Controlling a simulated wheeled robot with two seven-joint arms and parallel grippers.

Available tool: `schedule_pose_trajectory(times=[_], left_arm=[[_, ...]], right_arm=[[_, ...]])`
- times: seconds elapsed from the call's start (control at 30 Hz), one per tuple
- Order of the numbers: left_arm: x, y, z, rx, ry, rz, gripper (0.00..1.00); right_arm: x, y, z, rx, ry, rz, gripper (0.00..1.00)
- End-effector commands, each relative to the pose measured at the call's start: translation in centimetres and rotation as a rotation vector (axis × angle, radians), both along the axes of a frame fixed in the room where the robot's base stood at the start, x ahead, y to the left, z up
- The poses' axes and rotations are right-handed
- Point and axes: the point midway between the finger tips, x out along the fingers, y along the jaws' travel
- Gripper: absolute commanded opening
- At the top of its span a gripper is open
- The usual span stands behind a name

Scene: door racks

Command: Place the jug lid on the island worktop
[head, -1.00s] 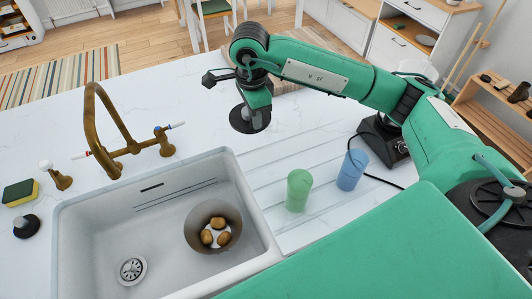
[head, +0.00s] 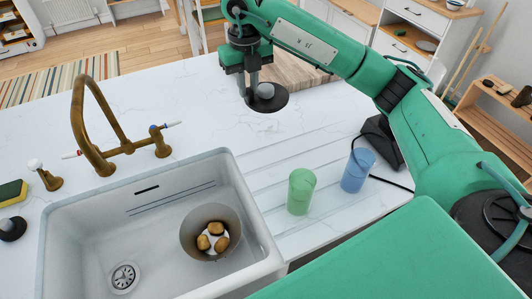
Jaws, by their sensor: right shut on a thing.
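The jug lid is a black disc with a grey knob (head: 266,91). It lies flat at or just above the white island worktop (head: 200,110), beyond the sink; I cannot tell whether it touches the surface. My right gripper (head: 256,88) comes down from above and is shut on the lid at its knob, with one finger showing beside the knob. My left gripper is out of view.
A white sink (head: 75,240) holds a bowl (head: 187,240) with several brown items. A brass tap (head: 82,120) stands behind it. Green (head: 300,192) and blue (head: 356,172) cups stand to the right. A wooden board (head: 305,70) lies beyond the lid. Worktop left of the lid is clear.

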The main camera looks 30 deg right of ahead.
Motion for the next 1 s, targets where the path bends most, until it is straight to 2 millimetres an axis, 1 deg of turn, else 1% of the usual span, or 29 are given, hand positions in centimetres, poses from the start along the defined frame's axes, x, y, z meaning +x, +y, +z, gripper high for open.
schedule_pose_trajectory(times=[0.13, 0.27, 0.47, 0.53, 0.7, 0.8, 0.9, 1.0], left_arm=[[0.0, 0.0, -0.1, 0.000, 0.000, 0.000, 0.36], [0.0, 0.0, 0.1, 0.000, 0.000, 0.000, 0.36], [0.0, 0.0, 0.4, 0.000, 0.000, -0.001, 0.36], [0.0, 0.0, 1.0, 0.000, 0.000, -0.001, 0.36], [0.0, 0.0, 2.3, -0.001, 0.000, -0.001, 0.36], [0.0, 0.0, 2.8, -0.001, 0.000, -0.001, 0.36], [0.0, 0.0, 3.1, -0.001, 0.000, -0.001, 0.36], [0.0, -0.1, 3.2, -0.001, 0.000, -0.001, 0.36]], right_arm=[[0.1, 0.0, -0.4, 0.002, 0.003, -0.039, 0.00], [0.0, 0.1, -2.1, 0.003, 0.006, -0.041, 0.00], [0.0, 0.1, -5.6, 0.003, 0.006, -0.040, 0.00], [0.0, 0.0, -6.9, 0.001, 0.007, -0.041, 0.00], [-0.1, 0.0, -11.1, 0.001, 0.007, -0.040, 0.00], [0.0, 0.0, -13.3, 0.001, 0.006, -0.040, 0.00], [0.0, 0.0, -14.7, 0.002, 0.003, -0.040, 0.00], [0.1, 0.0, -15.5, 0.001, 0.001, -0.040, 0.00]])
